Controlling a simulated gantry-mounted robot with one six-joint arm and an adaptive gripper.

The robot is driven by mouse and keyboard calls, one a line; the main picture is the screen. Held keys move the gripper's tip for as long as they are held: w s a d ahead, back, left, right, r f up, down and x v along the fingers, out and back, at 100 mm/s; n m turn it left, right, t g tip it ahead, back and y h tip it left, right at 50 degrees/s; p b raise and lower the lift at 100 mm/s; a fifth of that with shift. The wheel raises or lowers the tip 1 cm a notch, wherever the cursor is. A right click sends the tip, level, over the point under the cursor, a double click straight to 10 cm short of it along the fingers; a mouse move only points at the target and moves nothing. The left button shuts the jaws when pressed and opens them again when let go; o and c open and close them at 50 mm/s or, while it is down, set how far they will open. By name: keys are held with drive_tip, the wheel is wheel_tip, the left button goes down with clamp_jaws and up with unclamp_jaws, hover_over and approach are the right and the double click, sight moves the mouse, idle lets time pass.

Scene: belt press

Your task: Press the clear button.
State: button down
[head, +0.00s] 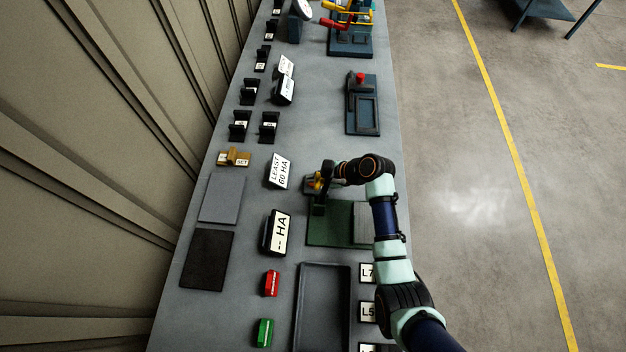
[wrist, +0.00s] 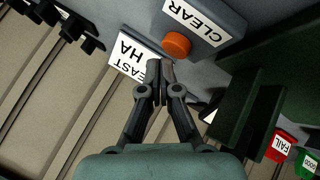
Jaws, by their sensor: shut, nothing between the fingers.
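The clear button is an orange round cap (wrist: 177,45) on a grey box with a white CLEAR label (wrist: 192,17), in the upper middle of the wrist view. My gripper (wrist: 160,66) is shut and empty. Its fingertips appear just below and left of the orange cap in that view; I cannot tell whether they touch it. In the head view my gripper (head: 318,195) is over the bench by the green press base (head: 327,232), and an orange-yellow patch shows beside it, mostly hidden by my arm.
A LEAST 60 HA sign (head: 280,171) and a "-- HA" display (head: 277,232) stand left of my gripper. A red FAIL block (head: 271,283), a green block (head: 265,333) and a dark tray (head: 323,310) lie nearer. A device with a red button (head: 361,78) sits farther back.

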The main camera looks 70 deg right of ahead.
drive_tip(key=shift+r, duration=0.2)
drive_tip(key=shift+r+p, duration=1.8)
drive_tip(key=shift+r, duration=0.7)
